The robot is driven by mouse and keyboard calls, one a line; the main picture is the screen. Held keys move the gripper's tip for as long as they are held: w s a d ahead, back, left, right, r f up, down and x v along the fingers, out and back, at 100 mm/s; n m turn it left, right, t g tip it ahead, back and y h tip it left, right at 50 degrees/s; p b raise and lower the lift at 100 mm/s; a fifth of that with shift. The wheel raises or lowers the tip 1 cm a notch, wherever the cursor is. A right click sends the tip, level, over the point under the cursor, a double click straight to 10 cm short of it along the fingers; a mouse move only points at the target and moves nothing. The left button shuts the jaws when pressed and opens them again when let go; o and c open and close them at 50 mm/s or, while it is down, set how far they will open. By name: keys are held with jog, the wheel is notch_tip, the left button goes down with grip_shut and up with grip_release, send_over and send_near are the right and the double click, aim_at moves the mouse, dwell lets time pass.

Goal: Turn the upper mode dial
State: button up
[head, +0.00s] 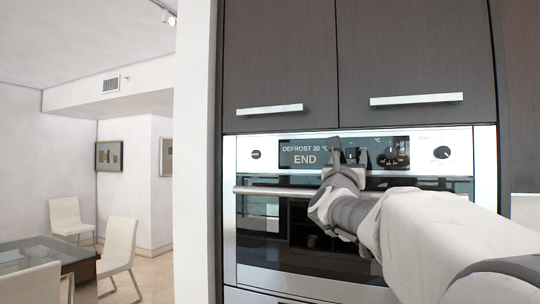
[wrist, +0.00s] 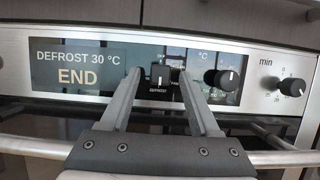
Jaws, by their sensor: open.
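The upper oven's mode dial (wrist: 156,74) is a small black knob with a white mark, on the black panel above the word DEFROST. My gripper (wrist: 160,72) is open, with one finger on each side of this dial in the wrist view. I cannot tell whether either finger touches it. The display (wrist: 77,64) to its left reads DEFROST 30 °C and END. In the head view my gripper (head: 347,150) is at the control panel just right of the display (head: 304,153), and the fingers largely hide the mode dial there.
A °C dial (wrist: 229,80) sits close to the right finger, and a min dial (wrist: 292,87) is further right. The oven door's bar handle (head: 275,191) runs below the panel. Cabinet handles (head: 416,99) stick out above. A glass table (head: 42,252) and chairs stand at left.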

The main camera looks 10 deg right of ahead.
jog(key=shift+d, duration=0.1)
grip_shut()
dwell(0.3)
